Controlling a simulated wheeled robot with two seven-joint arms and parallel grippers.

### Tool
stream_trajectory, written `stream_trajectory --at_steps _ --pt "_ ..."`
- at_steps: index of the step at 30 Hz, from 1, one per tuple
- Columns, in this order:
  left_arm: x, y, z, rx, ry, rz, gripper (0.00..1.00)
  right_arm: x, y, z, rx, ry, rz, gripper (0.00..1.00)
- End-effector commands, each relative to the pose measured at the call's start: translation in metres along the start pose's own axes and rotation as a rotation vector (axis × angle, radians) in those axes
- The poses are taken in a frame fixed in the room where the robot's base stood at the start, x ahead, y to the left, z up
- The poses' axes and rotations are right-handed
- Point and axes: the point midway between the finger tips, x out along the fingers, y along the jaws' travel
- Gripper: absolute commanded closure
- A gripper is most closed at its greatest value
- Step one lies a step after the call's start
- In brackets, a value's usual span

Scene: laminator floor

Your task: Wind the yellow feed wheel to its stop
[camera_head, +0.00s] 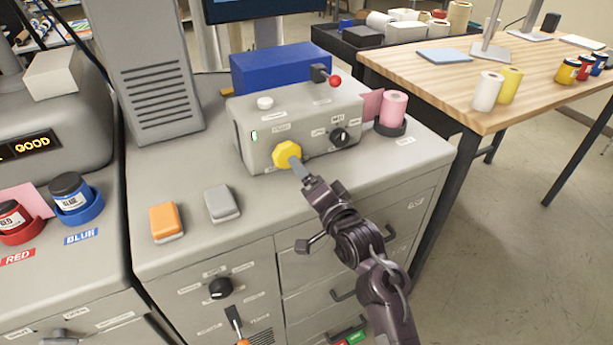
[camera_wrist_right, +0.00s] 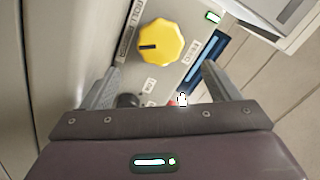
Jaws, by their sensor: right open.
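The yellow feed wheel (camera_head: 286,155) is a lobed knob on the front of the grey control box (camera_head: 330,118). In the right wrist view the wheel (camera_wrist_right: 160,44) shows a dark mark on its left side. My right gripper (camera_head: 298,168) is at the wheel in the head view, its fingers pointing toward it. In the right wrist view my right gripper (camera_wrist_right: 158,82) is open, with fingers spread wide and the wheel ahead of the gap. I cannot tell whether a finger touches the wheel. My left gripper is not in view.
The box also carries a black knob (camera_head: 339,136), a red-tipped lever (camera_head: 334,81) and a white button (camera_head: 265,102). An orange block (camera_head: 166,221) and a grey block (camera_head: 222,203) lie on the cabinet top. A pink roll (camera_head: 393,108) stands at right.

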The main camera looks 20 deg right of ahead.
Motion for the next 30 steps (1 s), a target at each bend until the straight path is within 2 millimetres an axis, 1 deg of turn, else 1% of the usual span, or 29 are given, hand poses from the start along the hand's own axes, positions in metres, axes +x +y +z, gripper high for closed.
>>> stream_trajectory --at_steps 5,8,11,18,21,25,27,30 --pt "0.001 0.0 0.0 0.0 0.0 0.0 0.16 0.0 0.0 0.0 -0.028 0.0 -0.001 0.18" --pt "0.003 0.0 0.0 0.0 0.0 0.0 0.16 0.001 0.0 0.001 -0.127 0.0 -0.001 0.18" --pt "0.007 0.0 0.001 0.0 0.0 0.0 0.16 0.001 0.001 0.002 -0.325 0.0 -0.002 0.18" --pt "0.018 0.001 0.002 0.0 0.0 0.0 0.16 0.001 0.001 0.007 -0.977 0.0 -0.003 0.18" --pt "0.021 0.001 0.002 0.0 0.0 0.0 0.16 0.001 0.001 0.009 -1.211 0.0 -0.002 0.18" --pt "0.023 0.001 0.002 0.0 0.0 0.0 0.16 0.001 0.001 0.011 -1.43 0.0 -0.002 0.18" --pt "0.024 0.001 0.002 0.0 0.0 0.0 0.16 0.001 0.001 0.011 -1.504 0.0 -0.002 0.18" --pt "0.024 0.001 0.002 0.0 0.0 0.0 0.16 0.002 0.0 0.011 -1.56 0.0 -0.002 0.18"
